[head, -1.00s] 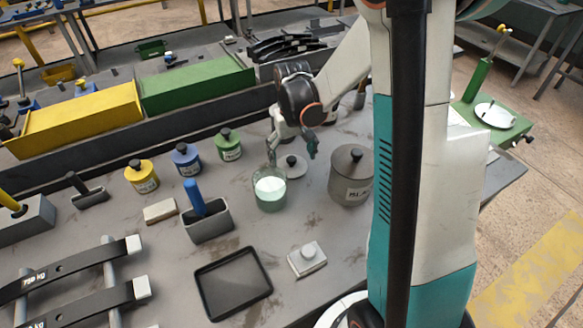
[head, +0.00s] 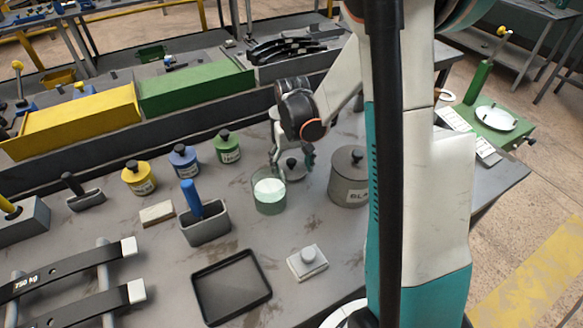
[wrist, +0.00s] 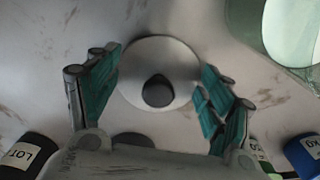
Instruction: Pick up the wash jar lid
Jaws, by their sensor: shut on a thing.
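The wash jar lid is a pale grey disc (wrist: 160,62) with a black knob. In the head view, the lid (head: 293,175) is right behind the wash jar. My gripper (wrist: 163,88) has its green-padded fingers on opposite sides of the disc, shut on its rim, with the knob between them. In the head view, my gripper (head: 292,160) is low at the lid, partly hidden by my arm. I cannot tell whether the lid is clear of the bench. The open glass wash jar (head: 269,197) holds pale green liquid; its edge shows in the wrist view (wrist: 292,35).
A large grey lidded canister (head: 349,180) stands close right of the lid. Yellow (head: 138,178), blue (head: 184,160) and green (head: 227,147) jars stand at left. A grey holder (head: 206,225) and black tray (head: 231,287) are in front. Bench around the tray is partly clear.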

